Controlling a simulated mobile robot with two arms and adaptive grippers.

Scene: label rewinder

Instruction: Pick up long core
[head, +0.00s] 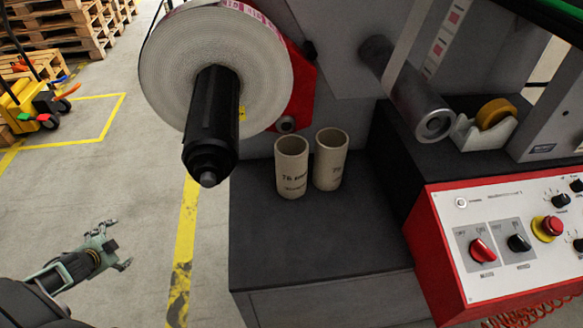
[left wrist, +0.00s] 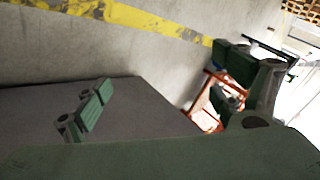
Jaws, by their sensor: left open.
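Two tan cardboard cores stand upright side by side on the dark shelf of the machine in the head view. The left core (head: 291,168) has printed text on its side, and the right core (head: 330,160) stands close beside it, slightly farther back. They look similar in height, and I cannot tell which is the long one. My left gripper (head: 118,246) is open and empty, left of the shelf and well apart from the cores. Its two green-padded fingers are spread wide in the left wrist view (left wrist: 170,100), where no core shows. My right gripper is not in view.
A label roll (head: 165,75) on a black spindle (head: 212,120) overhangs left of the cores. A metal roller (head: 415,100) and tape dispenser (head: 480,132) are at right. The red-edged control panel (head: 510,235) is front right. The dark shelf (head: 310,235) is clear in front of the cores.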

